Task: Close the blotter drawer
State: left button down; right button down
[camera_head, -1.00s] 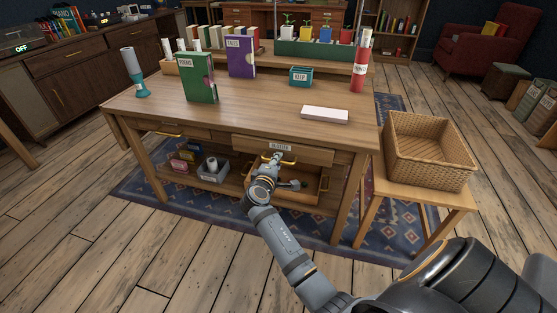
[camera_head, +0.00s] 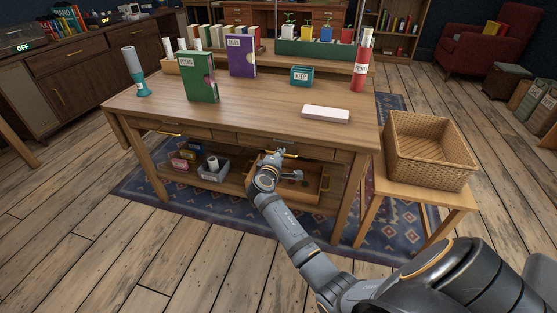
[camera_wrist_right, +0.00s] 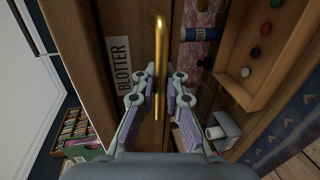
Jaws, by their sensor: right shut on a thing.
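The blotter drawer (camera_head: 315,154) is under the right half of the desk top, and its front looks level with the desk's front. In the right wrist view its white BLOTTER label (camera_wrist_right: 120,64) is beside an upright gold bar handle (camera_wrist_right: 160,30). My right gripper (camera_head: 278,154) is at the drawer front. In the right wrist view its two fingers (camera_wrist_right: 161,82) are on either side of the handle and shut on it. In the head view my gripper hides part of the handle. My left gripper is not in view.
Below the drawer, a shelf holds a wooden tray (camera_head: 317,190) and a grey bin (camera_head: 211,174). A wicker basket (camera_head: 430,150) stands on a stool at the right. Books, a white box (camera_head: 325,113) and a red tube (camera_head: 361,72) stand on the desk top.

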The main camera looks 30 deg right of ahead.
jog(key=shift+w, duration=0.1)
jog(key=c, duration=1.7)
grip_release()
jog(key=v, duration=0.7)
jog(key=shift+s, duration=0.2)
jog(key=shift+a+r, duration=0.1)
